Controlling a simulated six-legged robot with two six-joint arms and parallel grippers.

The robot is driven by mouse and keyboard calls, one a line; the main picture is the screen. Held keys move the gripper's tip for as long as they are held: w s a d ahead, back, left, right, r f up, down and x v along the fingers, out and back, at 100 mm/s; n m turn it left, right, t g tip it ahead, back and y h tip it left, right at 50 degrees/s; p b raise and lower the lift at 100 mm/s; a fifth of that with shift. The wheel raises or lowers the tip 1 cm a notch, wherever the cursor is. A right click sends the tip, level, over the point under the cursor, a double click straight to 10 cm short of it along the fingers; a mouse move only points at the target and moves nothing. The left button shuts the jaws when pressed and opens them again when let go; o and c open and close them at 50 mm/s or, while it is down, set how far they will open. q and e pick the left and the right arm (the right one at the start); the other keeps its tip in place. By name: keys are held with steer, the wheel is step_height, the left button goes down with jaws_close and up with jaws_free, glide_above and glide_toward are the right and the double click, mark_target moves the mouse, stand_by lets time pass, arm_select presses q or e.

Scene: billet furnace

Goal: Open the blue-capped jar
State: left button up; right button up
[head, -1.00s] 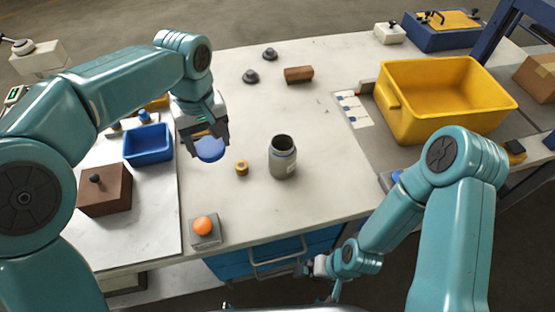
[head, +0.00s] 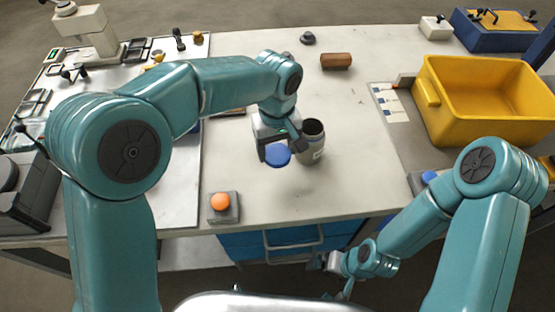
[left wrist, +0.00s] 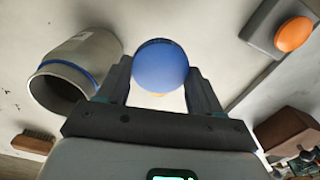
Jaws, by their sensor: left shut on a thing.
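The jar (head: 314,154) is a grey cylinder standing upright on the table with its dark mouth open. It also shows at the left of the left wrist view (left wrist: 92,58), with a blue ring round its neck. My left gripper (head: 279,147) is shut on the round blue cap (head: 277,157), held off the jar, just left of it in the head view. The cap also shows between the fingers in the left wrist view (left wrist: 160,66). My right gripper (head: 332,264) is low in front of the table edge, small and partly hidden, and its jaws are unclear.
An orange button on a grey box (head: 221,201) sits near the front edge. A brown brush-like block (head: 336,61) and a dark knob (head: 307,38) lie behind the jar. A yellow bin (head: 481,133) stands at right. The table in front of the jar is clear.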

mark_target(276, 162)
arm_select(q)
steer(key=shift+w+a+f, duration=0.1)
steer(key=shift+f, duration=0.8)
step_height(276, 162, down, 4)
steer(key=shift+r, duration=0.2)
steer(key=shift+f, duration=0.15)
steer(key=shift+f, duration=0.2)
steer(key=o, duration=0.9)
steer(key=shift+r, duration=0.15)
